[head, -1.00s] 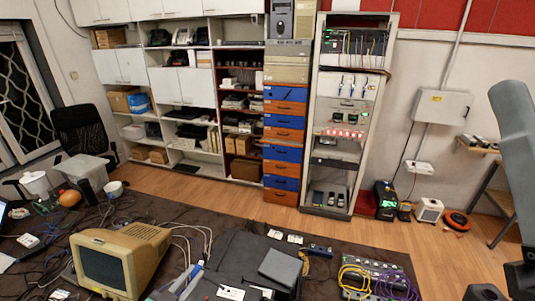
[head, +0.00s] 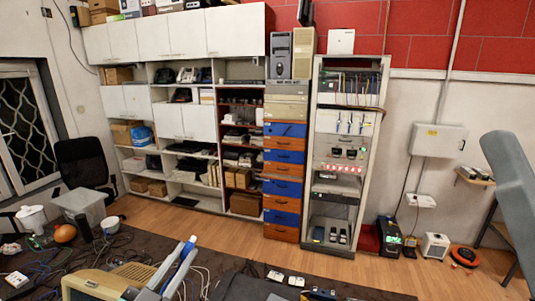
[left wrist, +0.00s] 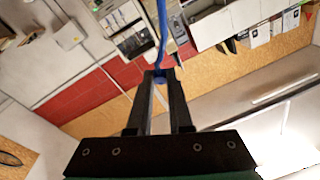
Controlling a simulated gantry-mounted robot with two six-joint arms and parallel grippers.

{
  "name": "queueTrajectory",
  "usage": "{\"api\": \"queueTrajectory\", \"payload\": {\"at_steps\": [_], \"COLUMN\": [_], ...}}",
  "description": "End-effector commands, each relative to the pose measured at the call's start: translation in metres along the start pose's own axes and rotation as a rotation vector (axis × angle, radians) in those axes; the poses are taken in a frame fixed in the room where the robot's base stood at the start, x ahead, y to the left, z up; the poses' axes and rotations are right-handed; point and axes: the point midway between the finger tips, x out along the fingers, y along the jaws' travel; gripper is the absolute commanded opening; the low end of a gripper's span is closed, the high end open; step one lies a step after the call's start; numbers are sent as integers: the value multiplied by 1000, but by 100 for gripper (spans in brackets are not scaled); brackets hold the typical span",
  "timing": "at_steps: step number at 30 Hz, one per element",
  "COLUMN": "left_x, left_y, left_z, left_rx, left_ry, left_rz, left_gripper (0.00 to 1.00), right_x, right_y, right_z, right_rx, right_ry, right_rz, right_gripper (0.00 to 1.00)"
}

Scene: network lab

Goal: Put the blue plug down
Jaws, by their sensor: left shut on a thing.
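In the left wrist view my left gripper (left wrist: 160,75) has its two dark fingers shut on the blue plug (left wrist: 159,81). A blue cable runs from the fingertips up to the top of that picture. Most of the plug is hidden between the fingers. In the head view the left gripper (head: 186,246) shows small at the bottom, raised in front of the dark table, with a bit of blue along it. My right gripper is out of view; only a grey arm link shows at the right edge.
The dark-covered table (head: 232,267) fills the bottom edge, with an old beige monitor (head: 92,285) and loose cables on its left. Two small white boxes (head: 285,277) lie near its far edge. An open equipment rack (head: 340,190) stands beyond, across bare wooden floor.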

Motion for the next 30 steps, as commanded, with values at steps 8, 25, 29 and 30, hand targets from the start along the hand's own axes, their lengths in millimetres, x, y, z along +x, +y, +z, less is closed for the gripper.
{"api": "queueTrajectory", "payload": {"at_steps": [8,25,29,30], "left_x": [-3,-1,1,2], "left_y": [-9,-2,9,12], "left_z": [-34,-23,-8,-2], "left_rx": [4,1,-1,-1], "left_ry": [57,54,51,50], "left_rz": [-27,-31,-36,-39], "left_gripper": [0,0,0,0], "right_x": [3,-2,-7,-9], "right_y": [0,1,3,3], "right_z": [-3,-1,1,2], "right_rx": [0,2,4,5], "right_ry": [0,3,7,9], "right_rz": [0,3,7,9], "right_gripper": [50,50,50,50]}}
